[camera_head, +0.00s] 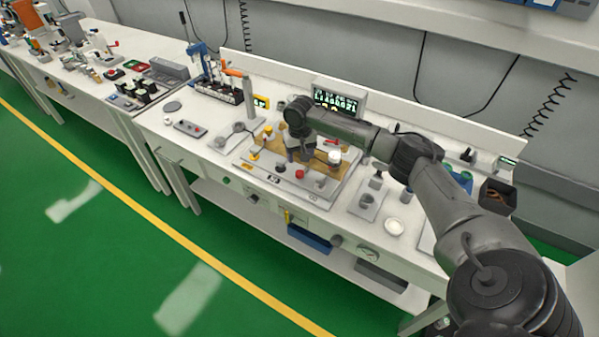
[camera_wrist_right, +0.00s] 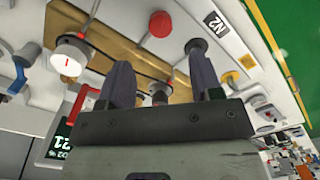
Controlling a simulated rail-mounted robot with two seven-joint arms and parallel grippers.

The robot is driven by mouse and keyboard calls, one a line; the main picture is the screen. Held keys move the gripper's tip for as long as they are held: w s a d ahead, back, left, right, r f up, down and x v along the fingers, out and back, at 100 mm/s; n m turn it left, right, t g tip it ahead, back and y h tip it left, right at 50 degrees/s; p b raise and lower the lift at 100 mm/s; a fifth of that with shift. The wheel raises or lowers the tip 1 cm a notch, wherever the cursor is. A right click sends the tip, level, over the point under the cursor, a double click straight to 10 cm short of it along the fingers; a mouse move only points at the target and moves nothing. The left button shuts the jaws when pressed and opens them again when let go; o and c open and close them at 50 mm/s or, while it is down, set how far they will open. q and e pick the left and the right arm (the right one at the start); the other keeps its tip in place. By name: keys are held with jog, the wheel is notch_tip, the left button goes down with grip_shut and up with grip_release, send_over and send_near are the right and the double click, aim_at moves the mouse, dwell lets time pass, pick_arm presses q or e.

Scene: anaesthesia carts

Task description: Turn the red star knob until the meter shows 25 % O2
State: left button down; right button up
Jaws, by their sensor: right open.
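The red star knob (camera_head: 300,174) sits on the grey front strip of a panel on the bench. In the right wrist view the red knob (camera_wrist_right: 161,24) shows beyond my fingertips, apart from them. My right gripper (camera_head: 299,156) is open and empty, pointing down over the panel just behind the knob. Its two fingers (camera_wrist_right: 158,56) stand wide apart in the wrist view. A meter with green digits (camera_head: 337,98) stands behind the panel; its digits are too small to read. A green display (camera_wrist_right: 62,138) is partly hidden in the wrist view. My left gripper is not in view.
A red lever (camera_wrist_right: 80,103) is close to the left finger. An N2 label (camera_wrist_right: 213,22) is near the red knob. A white dish (camera_head: 394,227) lies to the right.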

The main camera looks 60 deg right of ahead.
aim_at(300, 172)
notch_tip(300, 172, down, 7)
jog(key=shift+r+b, duration=0.15)
jog(key=shift+b, duration=0.35)
jog(key=shift+f, duration=0.7)
